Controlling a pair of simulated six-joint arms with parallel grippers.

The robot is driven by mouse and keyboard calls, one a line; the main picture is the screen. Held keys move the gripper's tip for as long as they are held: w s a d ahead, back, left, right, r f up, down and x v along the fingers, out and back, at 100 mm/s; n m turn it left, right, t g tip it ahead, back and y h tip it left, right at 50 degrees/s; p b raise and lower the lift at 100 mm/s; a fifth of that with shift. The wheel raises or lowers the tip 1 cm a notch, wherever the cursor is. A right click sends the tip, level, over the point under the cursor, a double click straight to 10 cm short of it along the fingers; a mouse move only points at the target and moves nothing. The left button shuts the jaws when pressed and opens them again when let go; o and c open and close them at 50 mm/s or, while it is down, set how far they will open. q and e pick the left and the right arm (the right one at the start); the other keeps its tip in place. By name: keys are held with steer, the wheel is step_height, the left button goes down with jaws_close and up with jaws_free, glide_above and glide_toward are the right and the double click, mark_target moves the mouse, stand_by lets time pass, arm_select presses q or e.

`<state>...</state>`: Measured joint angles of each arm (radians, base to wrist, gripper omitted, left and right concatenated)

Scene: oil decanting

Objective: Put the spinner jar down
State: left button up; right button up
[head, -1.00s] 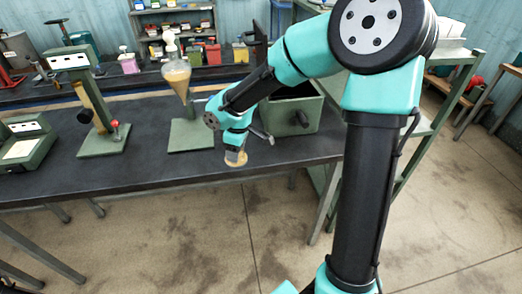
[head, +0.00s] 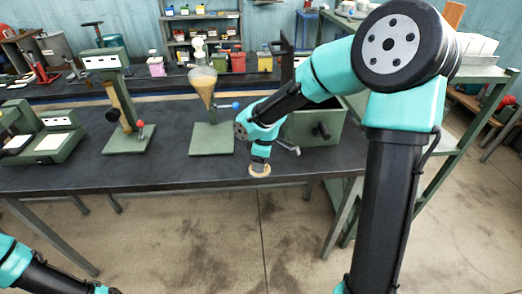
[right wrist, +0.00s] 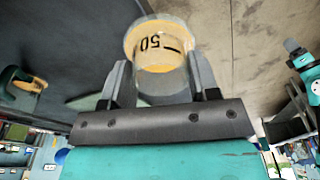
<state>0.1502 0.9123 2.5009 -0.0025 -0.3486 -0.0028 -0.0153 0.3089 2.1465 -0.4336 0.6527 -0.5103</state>
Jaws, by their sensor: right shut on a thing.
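The spinner jar (head: 260,170) is a small cup with a tan rim, over the front edge of the dark bench in the head view. In the right wrist view the clear jar (right wrist: 160,48) shows a yellowish rim and a black "50" mark. My right gripper (head: 261,158) is shut on the jar, with one finger on each side of it in the wrist view. I cannot tell whether the jar's bottom touches the bench. Part of my left arm shows at the bottom left of the head view, but its gripper cannot be made out.
A funnel of amber oil (head: 203,82) stands on a green base (head: 212,140) left of my right gripper. A green box (head: 312,126) with a dark knob stands close on the right. Green instruments fill the bench's left. Bare bench top (head: 180,172) lies left of the jar.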

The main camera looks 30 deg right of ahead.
steer(key=w+d, duration=0.1)
steer(key=w, duration=0.2)
steer(key=w+d, duration=0.2)
steer(key=w+d+f, duration=0.1)
steer(key=w+d, duration=0.1)
steer(key=w, duration=0.1)
steer(key=shift+w+d, duration=0.15)
steer(key=shift+w, duration=0.15)
steer(key=shift+w+d, duration=0.15)
steer(key=shift+w, duration=0.05)
steer(key=shift+w+d+f, duration=0.1)
steer(key=shift+w+f, duration=0.05)
steer(key=shift+f, duration=1.6)
steer(key=shift+f, duration=0.15)
steer(key=o, duration=1)
steer(key=r, duration=0.8)
steer(key=s+d+r, duration=0.1)
steer(key=r, duration=0.3)
steer(key=shift+r, duration=0.1)
